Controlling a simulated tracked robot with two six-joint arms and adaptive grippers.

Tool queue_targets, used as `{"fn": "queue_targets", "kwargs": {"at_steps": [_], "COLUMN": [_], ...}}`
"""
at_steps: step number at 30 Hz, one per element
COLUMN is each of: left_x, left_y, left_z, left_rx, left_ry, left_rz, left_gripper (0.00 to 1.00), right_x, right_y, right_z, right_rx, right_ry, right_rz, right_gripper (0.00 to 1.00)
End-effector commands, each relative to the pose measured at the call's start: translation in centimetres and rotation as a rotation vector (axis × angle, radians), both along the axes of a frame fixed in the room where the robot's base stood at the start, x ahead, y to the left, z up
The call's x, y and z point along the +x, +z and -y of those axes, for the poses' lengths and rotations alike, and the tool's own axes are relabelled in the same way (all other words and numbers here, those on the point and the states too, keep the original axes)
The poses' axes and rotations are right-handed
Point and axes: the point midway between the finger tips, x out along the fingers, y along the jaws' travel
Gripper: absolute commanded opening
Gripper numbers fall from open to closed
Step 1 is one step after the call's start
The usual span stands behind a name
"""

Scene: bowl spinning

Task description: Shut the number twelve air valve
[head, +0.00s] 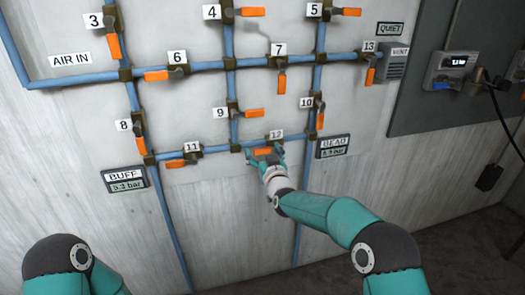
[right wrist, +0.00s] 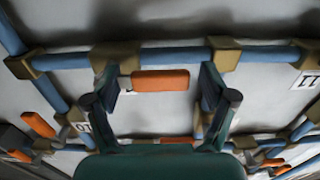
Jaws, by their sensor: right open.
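The number twelve valve has an orange handle (head: 263,151), which lies along the horizontal blue pipe and points left from its brown body, below the label 12 (head: 276,134). In the right wrist view the handle (right wrist: 160,81) lies parallel to the pipe, between the fingers. My right gripper (head: 266,156) is open at this handle; it also shows in the right wrist view (right wrist: 158,88), one finger at each end of the handle with small gaps. The fingers partly hide the valve body. My left arm shows at the bottom left; its gripper is out of frame.
Valve 11's handle (head: 175,163) is left on the same pipe; valve 10's handle (head: 320,121) is above right. The BUFF gauge (head: 125,179) and BEAD gauge (head: 333,146) flank the area. The wall below is mostly clear between vertical pipes.

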Motion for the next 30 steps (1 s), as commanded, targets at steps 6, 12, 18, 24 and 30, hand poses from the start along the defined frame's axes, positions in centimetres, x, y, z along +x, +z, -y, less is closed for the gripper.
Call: {"fn": "queue_targets", "kwargs": {"at_steps": [6,12,18,24,30], "left_x": [0.0,0.0,0.0,0.0,0.0], "left_y": [0.09,0.07,0.07,0.08,0.06], "left_z": [0.0,0.0,0.0,0.0,0.0], "left_rx": [0.0,0.0,0.0,0.0,0.0], "left_ry": [0.0,0.0,0.0,0.0,0.0], "left_rz": [0.0,0.0,0.0,0.0,0.0], "left_gripper": [0.4,0.4,0.4,0.4,0.4], "right_x": [0.5,0.49,0.47,0.46,0.46], "right_y": [-0.02,-0.02,-0.02,-0.01,-0.01], "right_z": [-0.12,-0.12,-0.13,-0.12,-0.1], "right_rx": [0.0,0.0,0.0,0.0,0.0], "right_ry": [0.0,0.0,0.0,0.0,0.0], "right_rz": [0.0,0.0,0.0,0.0,0.0], "right_gripper": [0.83,0.83,0.5,0.17,0.0]}}
